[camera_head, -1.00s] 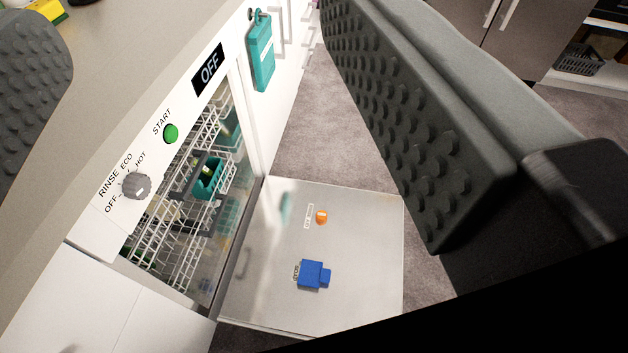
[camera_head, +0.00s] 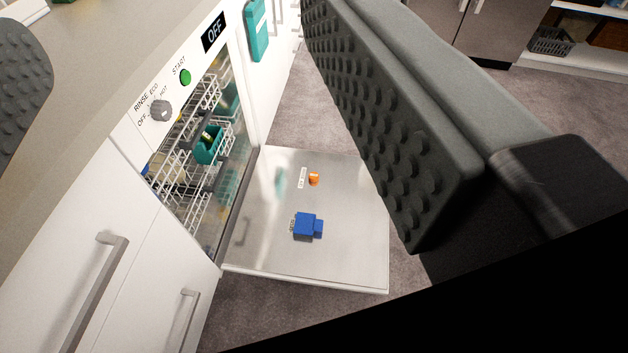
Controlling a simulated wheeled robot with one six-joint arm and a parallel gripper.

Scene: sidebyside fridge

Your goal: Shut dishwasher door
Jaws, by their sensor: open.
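The dishwasher door (camera_head: 345,235) is folded down flat, its metal inner face up, with a blue detergent part (camera_head: 305,226) and an orange cap (camera_head: 314,179) on it. The dishwasher's control panel (camera_head: 172,104) reads OFF and has a green start button and a grey dial. White racks (camera_head: 190,150) and a teal basket (camera_head: 208,146) show inside the opening. My gripper (camera_head: 215,130) is open and empty, with one studded finger at the far left and the other at the right. It is above and apart from the door. The right finger hides some floor beyond the door's right edge.
White cabinets with bar handles (camera_head: 97,290) stand at the lower left, below the beige counter (camera_head: 75,75). A teal item (camera_head: 257,30) hangs on the cabinet front past the dishwasher. Grey carpet (camera_head: 305,118) lies clear around the door.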

